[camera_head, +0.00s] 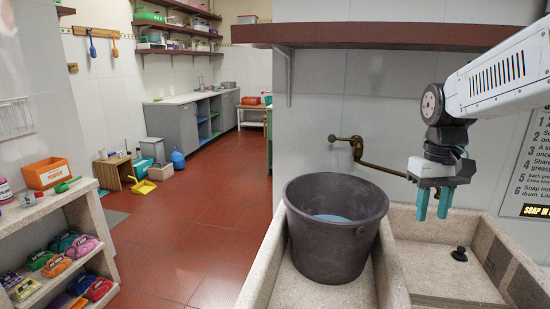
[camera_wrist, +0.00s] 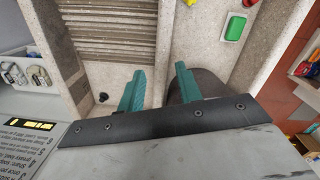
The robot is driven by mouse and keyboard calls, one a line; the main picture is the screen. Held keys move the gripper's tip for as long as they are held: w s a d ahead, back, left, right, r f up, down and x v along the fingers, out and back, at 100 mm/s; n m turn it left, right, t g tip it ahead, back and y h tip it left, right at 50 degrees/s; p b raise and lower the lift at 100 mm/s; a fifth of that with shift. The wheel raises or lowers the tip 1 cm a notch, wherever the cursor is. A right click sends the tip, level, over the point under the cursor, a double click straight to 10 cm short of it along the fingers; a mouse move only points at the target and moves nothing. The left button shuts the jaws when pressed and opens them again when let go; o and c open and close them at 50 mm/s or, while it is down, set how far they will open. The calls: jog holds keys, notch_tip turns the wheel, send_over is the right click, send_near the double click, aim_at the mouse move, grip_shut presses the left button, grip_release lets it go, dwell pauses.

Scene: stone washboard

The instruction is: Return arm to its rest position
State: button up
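My gripper (camera_head: 433,212) hangs from my white arm at the right of the head view, fingers pointing down. Its two teal fingers are apart with nothing between them. It is above the stone washboard sink (camera_head: 420,255), to the right of the dark grey bucket (camera_head: 335,258), and touches neither. In the wrist view the open fingers (camera_wrist: 159,69) show above the stone, with the ribbed washboard (camera_wrist: 108,40) at the upper left. Part of the bucket (camera_wrist: 212,82) shows behind the right finger. The bucket stands upright in the left basin, with something bluish inside.
A dark red shelf (camera_head: 380,36) runs along the wall above the sink. A brass tap (camera_head: 357,148) sticks out behind the bucket. A stone shelf with colourful brushes (camera_head: 60,265) stands at the left. The red floor (camera_head: 195,240) between is clear.

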jog(key=s+a+f+t, duration=0.1)
jog(key=s+a, duration=0.1)
jog(key=s, duration=0.9)
jog(key=s+a+f+t, duration=0.1)
jog(key=s+a, duration=0.2)
jog(key=s, duration=0.8)
jog(key=shift+s+a+f+m, duration=0.25)
jog(key=shift+s+a+m, duration=0.05)
jog(key=shift+s+m, duration=0.1)
